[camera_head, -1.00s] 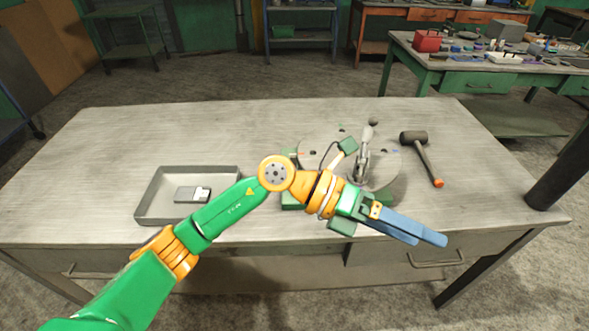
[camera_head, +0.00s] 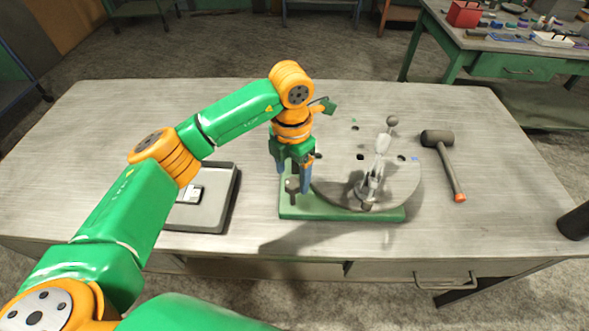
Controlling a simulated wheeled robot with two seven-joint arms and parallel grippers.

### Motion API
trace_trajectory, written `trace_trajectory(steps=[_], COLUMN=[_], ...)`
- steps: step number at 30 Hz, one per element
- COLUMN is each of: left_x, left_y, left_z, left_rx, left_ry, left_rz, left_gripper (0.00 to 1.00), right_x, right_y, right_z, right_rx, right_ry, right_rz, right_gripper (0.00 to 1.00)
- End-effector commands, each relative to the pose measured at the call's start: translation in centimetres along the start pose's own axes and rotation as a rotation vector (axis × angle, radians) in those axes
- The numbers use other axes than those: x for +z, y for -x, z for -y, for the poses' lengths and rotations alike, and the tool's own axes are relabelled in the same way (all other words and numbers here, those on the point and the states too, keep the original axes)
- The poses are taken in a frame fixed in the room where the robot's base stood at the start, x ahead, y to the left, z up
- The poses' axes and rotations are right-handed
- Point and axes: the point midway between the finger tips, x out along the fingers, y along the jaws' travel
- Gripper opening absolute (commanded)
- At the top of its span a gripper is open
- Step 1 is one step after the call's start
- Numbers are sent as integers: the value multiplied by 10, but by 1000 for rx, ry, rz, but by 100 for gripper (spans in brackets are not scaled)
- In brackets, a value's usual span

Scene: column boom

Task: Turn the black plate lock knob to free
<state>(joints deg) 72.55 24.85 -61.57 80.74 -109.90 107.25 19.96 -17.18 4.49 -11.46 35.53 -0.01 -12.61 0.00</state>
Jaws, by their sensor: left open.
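A round grey plate (camera_head: 340,180) with several holes sits on a green base (camera_head: 345,213) on the workbench. A dark knob (camera_head: 292,186), which looks like the black plate lock knob, stands upright at the base's left front. My left gripper (camera_head: 297,180) points down with its blue fingers open, right at the knob. One finger is just behind the knob's top and the other beside it on the right. I cannot tell whether they touch it. A metal clamp with a grey handle (camera_head: 383,145) stands at the plate's right. My right gripper is out of view.
A grey tray (camera_head: 233,200) with a small dark-and-white item (camera_head: 190,194) lies left of the base, partly behind my left arm. A mallet (camera_head: 447,163) with an orange-tipped handle lies to the right. A black ball (camera_head: 392,120) shows behind the clamp.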

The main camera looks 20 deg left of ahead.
Motion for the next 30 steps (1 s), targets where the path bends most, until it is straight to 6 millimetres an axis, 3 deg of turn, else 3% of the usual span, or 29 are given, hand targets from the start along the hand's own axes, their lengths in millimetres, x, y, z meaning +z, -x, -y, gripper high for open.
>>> trace_trajectory(steps=[6, 12, 14, 21, 30], left_x=[0, 0, 0, 0, 0], left_y=[-24, -25, -25, -25, -25], left_z=[0, 0, 0, 0, 0], left_rx=[-1, -1, -1, -2, -1], left_ry=[0, -1, -1, -1, 30], left_rz=[-1, 1, 1, 1, 1], left_gripper=[77, 77, 63, 0, 0], right_x=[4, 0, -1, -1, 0], right_y=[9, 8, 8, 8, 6], right_z=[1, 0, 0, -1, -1], right_rx=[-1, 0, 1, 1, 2], right_ry=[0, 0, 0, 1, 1], right_rz=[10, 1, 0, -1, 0], right_gripper=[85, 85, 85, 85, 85])
